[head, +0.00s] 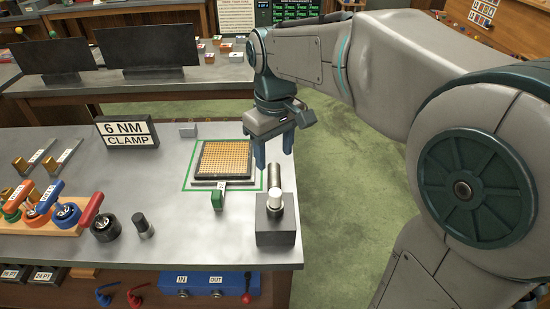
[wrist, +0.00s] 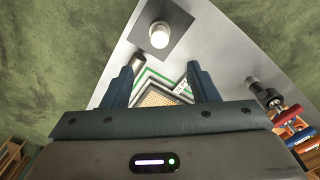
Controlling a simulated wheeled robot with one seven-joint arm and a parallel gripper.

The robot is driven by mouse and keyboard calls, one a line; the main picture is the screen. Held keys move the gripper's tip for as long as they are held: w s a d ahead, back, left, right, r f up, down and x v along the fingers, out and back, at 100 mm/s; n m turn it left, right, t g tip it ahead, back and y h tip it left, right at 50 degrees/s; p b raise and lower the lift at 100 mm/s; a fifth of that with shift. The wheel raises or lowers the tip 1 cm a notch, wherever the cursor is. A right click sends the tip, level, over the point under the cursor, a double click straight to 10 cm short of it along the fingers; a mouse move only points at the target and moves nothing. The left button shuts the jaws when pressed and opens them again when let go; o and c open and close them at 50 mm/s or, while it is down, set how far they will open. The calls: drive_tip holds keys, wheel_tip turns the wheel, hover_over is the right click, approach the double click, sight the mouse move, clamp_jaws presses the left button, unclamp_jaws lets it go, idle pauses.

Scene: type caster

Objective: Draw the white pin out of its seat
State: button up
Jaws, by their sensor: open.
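The white pin (head: 275,200) stands upright in a dark square block (head: 276,232) near the right front corner of the grey table. In the wrist view, the pin (wrist: 159,37) shows as a bright round top in the middle of the block (wrist: 172,22). My gripper (head: 272,154) is open and empty, pointing down behind the block and above the table. In the wrist view, the gap between its fingertips (wrist: 160,72) is below the pin in the picture, and the fingers are apart from the pin. The pin's lower end is hidden in the block.
A dark cylinder with a light end (head: 274,174) is close behind the block. A gold grid plate (head: 226,160) and a green-handled piece (head: 217,198) lie left of it. The table's right edge is close; the table front between the block and the black knob (head: 105,228) is mostly bare.

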sight(275, 192)
wheel_tip(275, 192, down, 14)
drive_tip(key=shift+r, duration=0.2)
idle(0.4)
clamp_jaws()
